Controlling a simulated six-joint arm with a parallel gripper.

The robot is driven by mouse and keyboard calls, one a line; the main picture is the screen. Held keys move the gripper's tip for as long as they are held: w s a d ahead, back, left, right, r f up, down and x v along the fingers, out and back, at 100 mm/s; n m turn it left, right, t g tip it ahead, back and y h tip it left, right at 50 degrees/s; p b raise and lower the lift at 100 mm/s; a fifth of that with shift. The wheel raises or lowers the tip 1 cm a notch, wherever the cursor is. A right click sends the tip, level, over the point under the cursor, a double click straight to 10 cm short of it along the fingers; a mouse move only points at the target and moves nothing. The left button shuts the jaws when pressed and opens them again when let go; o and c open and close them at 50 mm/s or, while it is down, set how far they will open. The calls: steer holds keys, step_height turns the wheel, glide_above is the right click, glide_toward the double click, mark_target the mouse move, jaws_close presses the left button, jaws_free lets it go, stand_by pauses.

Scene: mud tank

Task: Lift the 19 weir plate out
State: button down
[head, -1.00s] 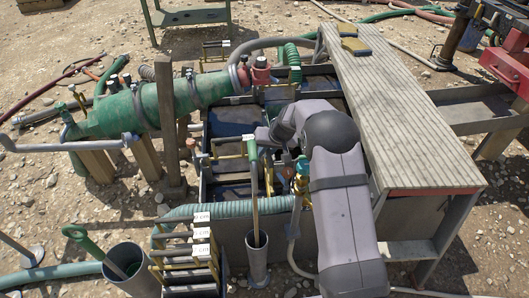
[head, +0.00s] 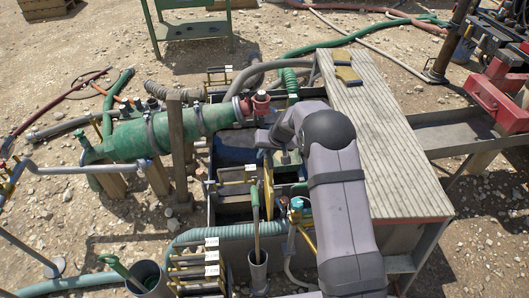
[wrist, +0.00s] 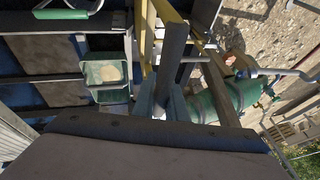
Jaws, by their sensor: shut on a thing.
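My gripper (head: 268,144) is over the open tank, at the end of my arm reaching in from the lower right. In the wrist view its fingers (wrist: 168,103) are shut on a dark, bar-like top edge of a plate with yellow sides. I take this for the weir plate (head: 268,181); in the head view it stands roughly upright below my gripper as a narrow yellow strip. I can read no number on it. My arm and gripper hide part of it, and I cannot tell whether its lower edge is still in the tank.
A wooden plank walkway (head: 385,135) runs along the tank's right side. A green pipe (head: 150,135) lies at the left. A rack of labelled plates (head: 197,268) and a grey tube (head: 258,272) with a long handle stand in front. A ribbed hose (head: 235,232) crosses the near side.

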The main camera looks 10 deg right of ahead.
steer(key=shift+r+p, duration=0.3)
steer(key=shift+r, duration=0.35)
steer(key=shift+w+r, duration=0.1)
steer(key=shift+r, duration=0.05)
